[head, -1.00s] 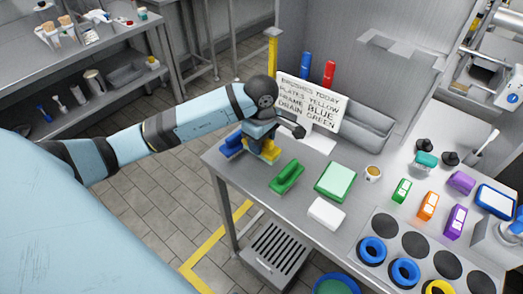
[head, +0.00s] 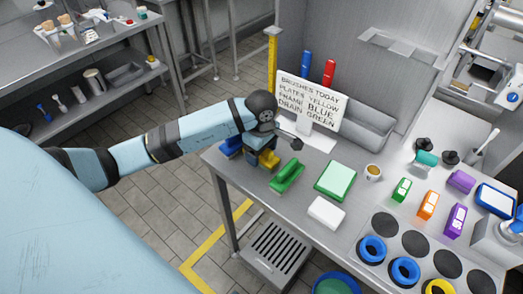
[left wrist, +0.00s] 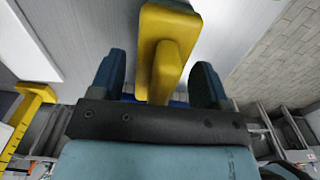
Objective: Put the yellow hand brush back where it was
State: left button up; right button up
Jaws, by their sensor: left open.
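The yellow hand brush (head: 269,159) lies on the steel table near its left end, between a blue brush (head: 231,147) and a green brush (head: 287,177). My left gripper (head: 258,158) is over the yellow brush and hides part of it. In the left wrist view, the yellow brush (left wrist: 165,60) shows between the two spread dark-blue fingers of my left gripper (left wrist: 160,78), with a gap on both sides. A little blue shows behind it there. The fingertips are mostly hidden in the head view. My right gripper is in neither view.
A sign (head: 311,100) listing brushes stands behind, beside an empty grey tray (head: 365,133). The table's front edge is close to the brushes.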

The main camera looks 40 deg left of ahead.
pick_arm(q)
jog(key=shift+r, duration=0.25)
notch_tip(320, 180, up, 12)
jog(key=shift+f+b, duration=0.1)
jog(key=shift+b, duration=0.25)
dwell(0.4)
